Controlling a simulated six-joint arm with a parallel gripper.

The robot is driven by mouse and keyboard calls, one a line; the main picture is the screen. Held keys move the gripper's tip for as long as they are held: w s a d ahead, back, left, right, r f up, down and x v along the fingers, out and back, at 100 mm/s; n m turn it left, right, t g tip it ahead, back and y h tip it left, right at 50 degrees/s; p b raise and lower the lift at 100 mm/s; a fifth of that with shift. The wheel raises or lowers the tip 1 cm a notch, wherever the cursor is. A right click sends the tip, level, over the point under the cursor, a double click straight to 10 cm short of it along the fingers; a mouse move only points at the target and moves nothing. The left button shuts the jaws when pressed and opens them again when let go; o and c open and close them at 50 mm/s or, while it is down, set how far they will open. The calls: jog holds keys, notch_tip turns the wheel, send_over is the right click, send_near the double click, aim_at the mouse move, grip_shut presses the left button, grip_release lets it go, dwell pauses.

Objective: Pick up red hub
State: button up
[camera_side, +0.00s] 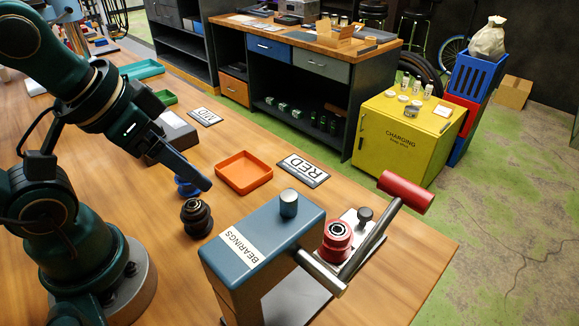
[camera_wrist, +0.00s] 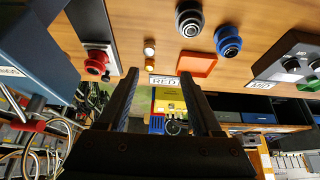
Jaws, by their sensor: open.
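The red hub (camera_side: 337,238) sits upright on the plate of the blue bearing press (camera_side: 265,232), beside the lever with the red handle. In the wrist view the red hub (camera_wrist: 96,62) is at the upper left, outside and left of my fingers. My gripper (camera_side: 206,184) is in the air above the bench, left of the press and away from the hub. Its two fingers also show in the wrist view (camera_wrist: 158,74), spread apart with nothing between them.
A black hub (camera_side: 196,218) and a blue hub (camera_side: 187,185) stand near my gripper. An orange-red tray (camera_side: 243,172) and a RED label plate (camera_side: 304,169) lie behind. The press body, lever and red handle (camera_side: 405,191) crowd the red hub. A dark box (camera_side: 173,137) stands farther back.

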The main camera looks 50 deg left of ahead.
jog(key=o, duration=0.3)
jog(key=shift+o, duration=0.2)
